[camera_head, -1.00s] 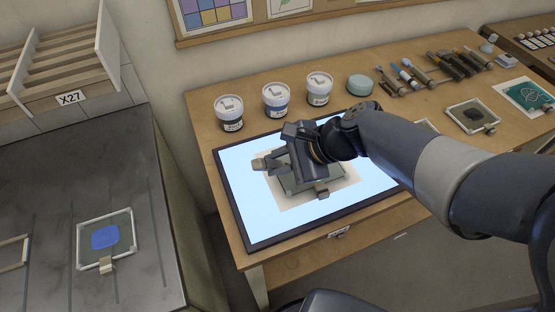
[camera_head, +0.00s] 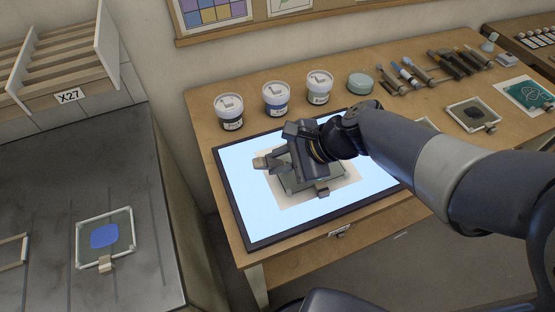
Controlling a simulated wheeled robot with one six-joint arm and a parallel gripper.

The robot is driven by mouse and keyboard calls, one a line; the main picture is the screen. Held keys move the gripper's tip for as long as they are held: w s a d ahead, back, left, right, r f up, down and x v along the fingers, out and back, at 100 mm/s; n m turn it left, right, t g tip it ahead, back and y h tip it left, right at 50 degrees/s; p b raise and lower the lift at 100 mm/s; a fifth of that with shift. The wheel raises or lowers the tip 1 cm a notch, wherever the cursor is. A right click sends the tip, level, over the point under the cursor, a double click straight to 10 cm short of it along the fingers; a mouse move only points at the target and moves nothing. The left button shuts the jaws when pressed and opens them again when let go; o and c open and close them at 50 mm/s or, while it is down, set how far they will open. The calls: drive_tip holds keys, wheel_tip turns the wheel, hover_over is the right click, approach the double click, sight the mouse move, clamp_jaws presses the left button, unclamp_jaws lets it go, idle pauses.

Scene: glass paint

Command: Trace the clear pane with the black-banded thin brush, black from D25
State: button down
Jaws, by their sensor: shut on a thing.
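The clear pane (camera_head: 333,185) lies on a pale sheet on the lit panel, with a tab at its front edge. My gripper (camera_head: 268,162) is over the back left part of the pane, shut, and covers much of it. The thin brush in its jaws is mostly hidden by the gripper, so I cannot see its band or whether its tip touches the glass.
The light panel (camera_head: 247,226) has a raised dark frame.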

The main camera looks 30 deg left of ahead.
drive_tip(key=shift+w+d, duration=0.35)
drive_tip(key=shift+w, duration=0.2)
drive_tip(key=shift+d, duration=0.55)
drive_tip(key=shift+w+d, duration=0.1)
drive_tip(key=shift+d, duration=0.05)
drive_tip(key=shift+w+d, duration=0.1)
drive_tip(key=shift+d, duration=0.1)
drive_tip(key=shift+w, duration=0.1)
drive_tip(key=shift+w, duration=0.7)
drive_tip(key=shift+w+d, duration=0.2)
drive_tip(key=shift+w+d+p, duration=0.15)
drive_tip(key=shift+d+p, duration=0.15)
